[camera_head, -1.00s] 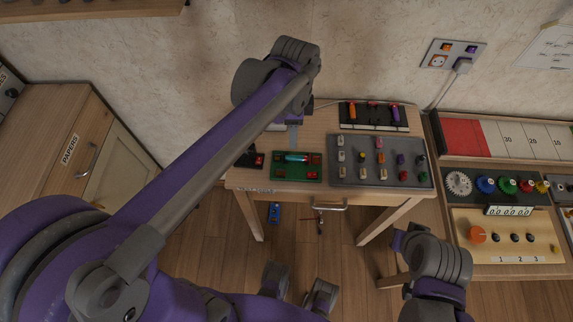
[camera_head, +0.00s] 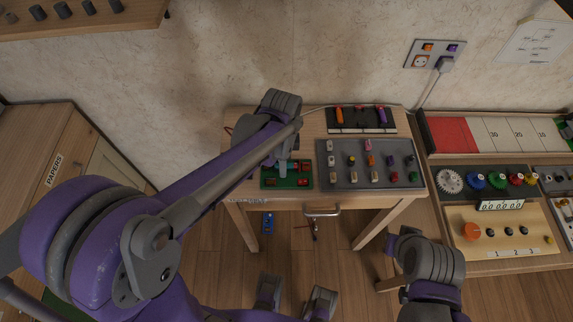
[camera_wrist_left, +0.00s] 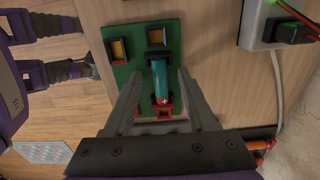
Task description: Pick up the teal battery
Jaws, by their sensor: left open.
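In the head view the green board (camera_head: 271,185) is at the table's front left, and my left arm partly hides the battery. My left gripper (camera_wrist_left: 160,85) is open over the board, with one finger on each side of the battery. I cannot tell whether the fingers touch it. My right arm shows at the lower right in the head view; its fingers cannot be seen.
A grey board (camera_head: 331,182) with several small coloured parts sits right of the green board. A black tray (camera_head: 348,127) with orange and purple cylinders is behind. A white socket box (camera_wrist_left: 262,22) with a cable is near the gripper.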

